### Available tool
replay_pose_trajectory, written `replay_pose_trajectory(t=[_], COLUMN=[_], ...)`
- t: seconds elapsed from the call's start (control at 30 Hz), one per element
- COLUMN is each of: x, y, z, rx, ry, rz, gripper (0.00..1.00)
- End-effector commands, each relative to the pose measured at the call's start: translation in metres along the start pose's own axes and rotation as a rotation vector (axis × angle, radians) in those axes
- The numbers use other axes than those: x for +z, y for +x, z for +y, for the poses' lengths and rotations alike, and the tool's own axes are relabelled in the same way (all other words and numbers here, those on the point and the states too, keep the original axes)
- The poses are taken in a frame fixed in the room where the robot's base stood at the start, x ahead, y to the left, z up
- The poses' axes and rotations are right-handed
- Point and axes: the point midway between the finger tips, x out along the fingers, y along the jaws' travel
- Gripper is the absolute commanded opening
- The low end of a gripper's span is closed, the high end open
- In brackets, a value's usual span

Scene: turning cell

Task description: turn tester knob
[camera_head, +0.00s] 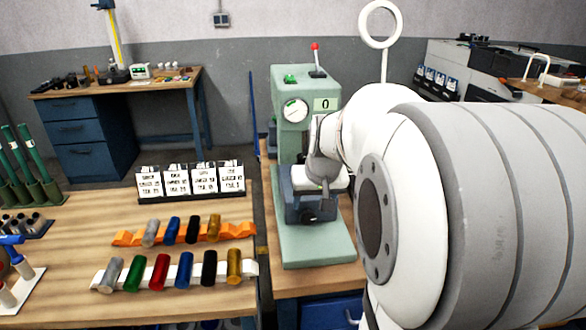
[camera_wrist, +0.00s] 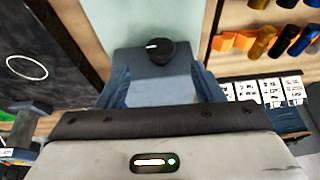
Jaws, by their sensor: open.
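The tester (camera_head: 281,131) is a pale green machine on a wooden bench, with a white dial (camera_head: 295,110), a label reading 0 and a red-tipped lever. Its round black knob (camera_head: 308,215) is low on the front of a blue-grey block. In the wrist view the knob (camera_wrist: 160,51) has a short white mark and lies just beyond my fingers, near the middle. My gripper (camera_wrist: 160,72) is open and empty, with a blue finger at each side of the view. In the head view my arm reaches in from the right and hides part of the tester.
Left of the tester, a wooden table holds an orange rack (camera_head: 124,238) and a white rack (camera_head: 103,277) of coloured cylinders. Several printed cards (camera_head: 176,182) stand behind them. A blue-drawered desk (camera_head: 85,147) is at the back left. Grey equipment (camera_head: 480,70) stands at the back right.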

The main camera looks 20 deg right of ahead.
Motion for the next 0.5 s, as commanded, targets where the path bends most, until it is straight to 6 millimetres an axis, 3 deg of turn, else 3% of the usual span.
replay_pose_trajectory(t=[0.17,0.5], x=[-0.001,-0.001], y=[0.009,0.061], z=[-0.004,-0.002], rx=[0.038,0.037], ry=[-0.018,-0.015], rz=[0.005,0.002], gripper=[0.61,0.61])
